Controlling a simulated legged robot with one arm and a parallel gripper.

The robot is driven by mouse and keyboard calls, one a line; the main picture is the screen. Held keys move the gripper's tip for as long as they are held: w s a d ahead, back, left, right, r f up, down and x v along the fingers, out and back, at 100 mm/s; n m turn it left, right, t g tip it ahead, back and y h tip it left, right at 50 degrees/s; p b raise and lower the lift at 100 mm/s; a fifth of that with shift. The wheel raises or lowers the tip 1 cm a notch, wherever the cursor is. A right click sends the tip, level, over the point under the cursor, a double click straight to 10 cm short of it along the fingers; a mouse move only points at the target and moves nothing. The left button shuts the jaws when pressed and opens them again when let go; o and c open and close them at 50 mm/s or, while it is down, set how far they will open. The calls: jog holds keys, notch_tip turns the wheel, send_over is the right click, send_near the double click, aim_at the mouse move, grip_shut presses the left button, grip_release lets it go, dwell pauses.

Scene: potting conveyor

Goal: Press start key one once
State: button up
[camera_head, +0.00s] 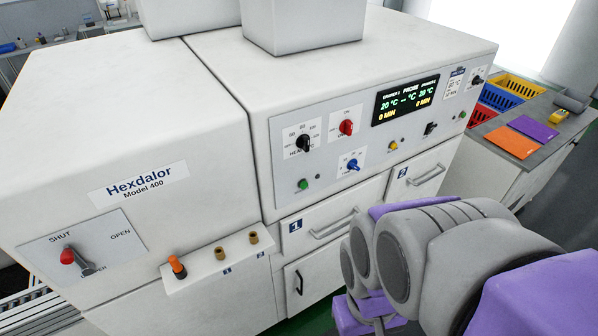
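A white machine marked Hexdalor Model 400 fills most of the view. Its grey control panel (330,122) carries two green buttons. One green button (302,184) is at the lower left of the panel, above the drawer marked 1 (322,224). The other green button (462,114) is at the right end, above the drawer marked 2 (420,176). I cannot read a label naming either as a start key. My grey and purple arm rises at the lower right, apart from the buttons in the picture. My gripper's fingertips are not in view.
The display (405,100) reads 20 °C and 0 MIN for both drawers. Black, red and blue knobs and a yellow button (393,145) share the panel. A ledge (205,262) with an orange-handled piece and two tan pegs sticks out at left. A side table (552,138) stands right.

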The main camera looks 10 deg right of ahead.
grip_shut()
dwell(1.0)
